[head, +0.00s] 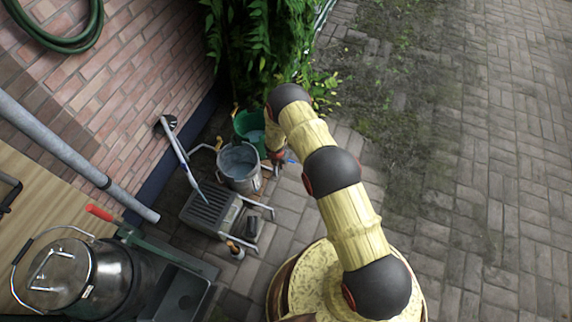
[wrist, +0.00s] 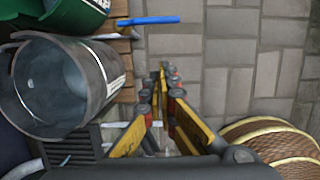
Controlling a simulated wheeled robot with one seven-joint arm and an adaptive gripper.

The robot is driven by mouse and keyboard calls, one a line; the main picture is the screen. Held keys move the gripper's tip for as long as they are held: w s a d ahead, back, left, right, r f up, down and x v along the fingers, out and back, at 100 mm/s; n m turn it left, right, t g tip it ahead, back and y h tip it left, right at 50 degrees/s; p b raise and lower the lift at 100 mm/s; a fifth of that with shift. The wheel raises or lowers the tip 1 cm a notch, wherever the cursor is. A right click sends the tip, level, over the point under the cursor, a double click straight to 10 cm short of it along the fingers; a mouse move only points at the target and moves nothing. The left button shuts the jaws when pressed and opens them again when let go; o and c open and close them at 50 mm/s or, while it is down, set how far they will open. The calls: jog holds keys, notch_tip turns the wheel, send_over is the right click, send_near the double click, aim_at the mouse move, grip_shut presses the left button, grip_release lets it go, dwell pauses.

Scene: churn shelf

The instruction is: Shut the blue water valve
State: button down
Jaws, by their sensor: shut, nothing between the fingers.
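A thin straight blue bar (wrist: 148,20), perhaps the blue valve's handle, shows at the top of the wrist view. It lies crosswise, its left end by a wooden slatted edge. A small blue bit (head: 291,161) beside my gripper in the head view may be the same part. No valve body or pipe can be made out at it. My gripper (wrist: 164,72) is shut and empty, with yellow fingers and dark and red joints. Its tips appear below the blue bar in the wrist view, apart from it. In the head view my gripper (head: 277,157) is small and partly hidden by my arm.
A grey metal bucket (head: 239,165) and a green bucket (head: 250,128) stand near my gripper. A grey slatted crate (head: 211,208) with pale handles is in front. A woven round thing (wrist: 272,146) is at lower right in the wrist view. Paving (head: 490,180) on the right is clear.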

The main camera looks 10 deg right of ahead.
jog(key=shift+f, duration=0.1)
jog(key=w+d+f+b, duration=0.2)
jog(key=f+b, duration=0.1)
jog(key=f, duration=0.2)
jog(key=w+d+f+b, duration=0.1)
jog(key=w+f+b, duration=0.2)
jog(key=f, duration=0.2)
jog(key=shift+d+f+b, duration=0.15)
jog(key=shift+d+b, duration=0.15)
jog(key=shift+d, duration=0.05)
jog(key=shift+d+p, duration=0.15)
jog(key=shift+p, duration=0.3)
